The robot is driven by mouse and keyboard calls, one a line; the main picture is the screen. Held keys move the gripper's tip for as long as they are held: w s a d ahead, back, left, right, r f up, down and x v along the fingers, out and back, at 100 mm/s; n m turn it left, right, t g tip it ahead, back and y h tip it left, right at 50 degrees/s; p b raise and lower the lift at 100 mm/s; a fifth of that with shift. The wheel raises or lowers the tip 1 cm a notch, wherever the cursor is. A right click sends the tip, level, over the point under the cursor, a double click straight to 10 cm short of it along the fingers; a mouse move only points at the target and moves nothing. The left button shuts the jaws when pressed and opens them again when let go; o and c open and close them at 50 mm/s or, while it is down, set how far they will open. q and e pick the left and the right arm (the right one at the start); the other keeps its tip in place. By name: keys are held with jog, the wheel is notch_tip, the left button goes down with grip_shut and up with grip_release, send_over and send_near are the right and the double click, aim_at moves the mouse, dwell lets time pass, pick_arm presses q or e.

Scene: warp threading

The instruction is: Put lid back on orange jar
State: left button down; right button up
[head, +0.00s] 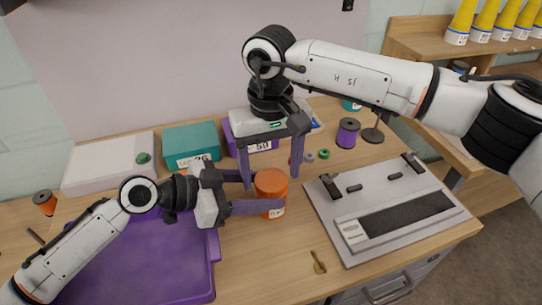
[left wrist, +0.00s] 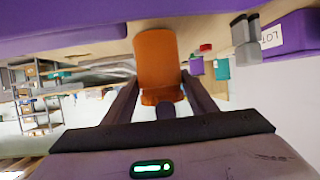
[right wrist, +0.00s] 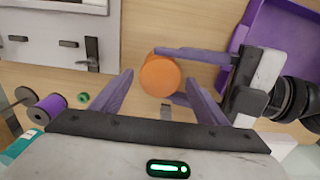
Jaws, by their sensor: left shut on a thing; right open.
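The orange jar (head: 271,184) stands upright on the table between the two grippers. My left gripper (head: 267,193) is shut on it from the left, one finger on each side; its fingers also flank the jar in the left wrist view (left wrist: 157,60). My right gripper (head: 271,176) points down from above, open, with its fingers either side of the jar's top and apart from it. In the right wrist view the jar's round orange top (right wrist: 160,75) shows between the fingers. An orange band like a lid (left wrist: 161,96) shows at its top end; I cannot tell whether it is seated.
A grey-white device (head: 330,222) lies right of the jar. A purple tray (head: 200,283) is at front left. Teal (head: 190,140) and purple (head: 236,147) boxes, a white box (head: 105,165) and a purple spool (head: 347,133) stand behind. A small brown tool (head: 318,262) lies in front.

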jog(key=shift+f, duration=0.25)
jog(key=c, duration=1.1)
jog(key=m, duration=0.3)
jog(key=o, duration=1.2)
